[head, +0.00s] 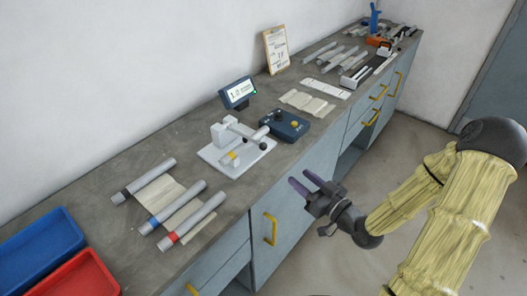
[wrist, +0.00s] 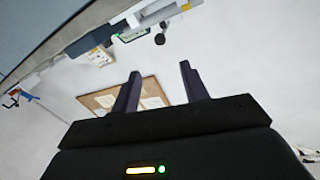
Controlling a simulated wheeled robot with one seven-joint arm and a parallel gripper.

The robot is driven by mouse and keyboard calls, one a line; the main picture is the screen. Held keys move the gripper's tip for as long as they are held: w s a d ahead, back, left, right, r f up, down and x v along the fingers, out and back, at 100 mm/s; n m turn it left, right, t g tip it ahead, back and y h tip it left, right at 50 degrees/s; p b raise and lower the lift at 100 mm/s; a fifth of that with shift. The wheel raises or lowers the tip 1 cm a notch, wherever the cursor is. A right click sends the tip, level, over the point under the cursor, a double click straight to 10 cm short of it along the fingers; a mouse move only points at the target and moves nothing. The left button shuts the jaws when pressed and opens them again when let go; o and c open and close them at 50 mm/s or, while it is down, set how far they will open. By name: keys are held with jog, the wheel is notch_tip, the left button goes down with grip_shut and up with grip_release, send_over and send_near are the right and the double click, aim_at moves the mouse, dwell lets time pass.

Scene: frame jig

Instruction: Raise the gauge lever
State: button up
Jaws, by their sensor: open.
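The gauge fixture (head: 222,157) is a white block and plate on the grey bench, near its front edge. In the wrist view part of the fixture shows at the top, with a black knob (wrist: 160,39). My gripper (head: 302,180) is open and empty, in front of the bench edge, to the right of and apart from the fixture. Its two fingers also show in the wrist view (wrist: 160,70).
A small display (head: 238,92) stands behind the fixture, and a dark blue control box (head: 283,125) is right of it. Several grey tubes (head: 185,200) lie to the left, beyond them blue (head: 40,240) and red (head: 78,276) trays. Yellow drawer handles (head: 270,228) project from the bench front.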

aim_at(263, 145)
jog(key=x, duration=1.7)
jog(key=shift+w+a+p, duration=0.2)
jog(key=shift+p, duration=0.2)
grip_shut()
